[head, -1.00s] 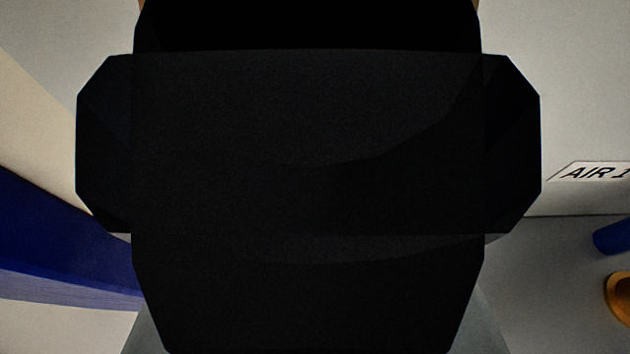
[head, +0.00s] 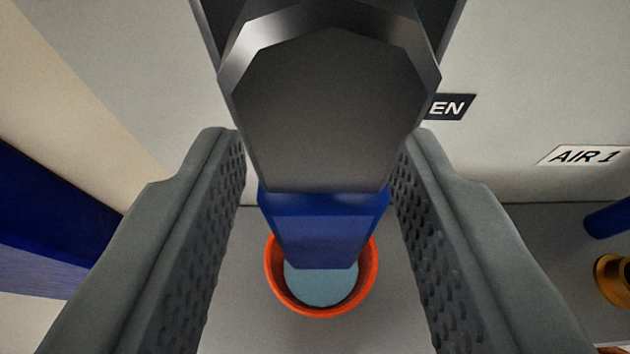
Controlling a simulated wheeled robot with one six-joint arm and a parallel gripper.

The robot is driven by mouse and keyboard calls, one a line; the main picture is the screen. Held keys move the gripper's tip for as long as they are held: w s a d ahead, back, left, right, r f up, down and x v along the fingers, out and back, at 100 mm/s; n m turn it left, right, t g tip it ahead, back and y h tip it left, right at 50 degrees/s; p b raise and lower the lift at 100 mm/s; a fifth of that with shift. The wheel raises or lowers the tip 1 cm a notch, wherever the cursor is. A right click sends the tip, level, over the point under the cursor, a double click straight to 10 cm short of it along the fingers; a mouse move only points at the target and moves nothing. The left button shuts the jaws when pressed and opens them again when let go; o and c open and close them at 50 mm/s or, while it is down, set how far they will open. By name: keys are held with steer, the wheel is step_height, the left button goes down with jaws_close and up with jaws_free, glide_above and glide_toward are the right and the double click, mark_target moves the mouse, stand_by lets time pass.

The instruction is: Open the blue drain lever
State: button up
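A dark blue piece (head: 323,230), which looks like the drain lever, shows between the fingers of my gripper (head: 318,165). A large dark grey faceted block (head: 325,110) covers its upper part; I cannot tell whether this block belongs to the lever or to my own arm. My gripper is open, its two grey textured fingers standing left and right of the blue piece. Clear gaps show on both sides of the blue piece, and neither finger visibly touches it.
An orange-red cup (head: 371,278) with a pale blue inside shows below the blue piece. A dark label ending "EN" (head: 449,107) and an "AIR 1" label (head: 582,156) are on the pale wall. A blue beam (head: 50,230) is left; a blue part (head: 608,219) and brass fitting (head: 611,279) are right.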

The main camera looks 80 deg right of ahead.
steer(key=v, duration=1.6)
steer(key=shift+r, duration=0.1)
steer(key=s+a+f+n+t+y, duration=0.4)
steer(key=s+a+n+t+y, duration=0.35)
steer(key=s+a+n, duration=0.2)
steer(key=s+a+r+n+t+y, duration=0.6)
steer(key=s+a+n+t, duration=0.1)
steer(key=s, duration=0.4)
steer(key=shift+a+n+t, duration=0.35)
steer(key=shift+a+t, duration=0.45)
steer(key=shift+t, duration=0.05)
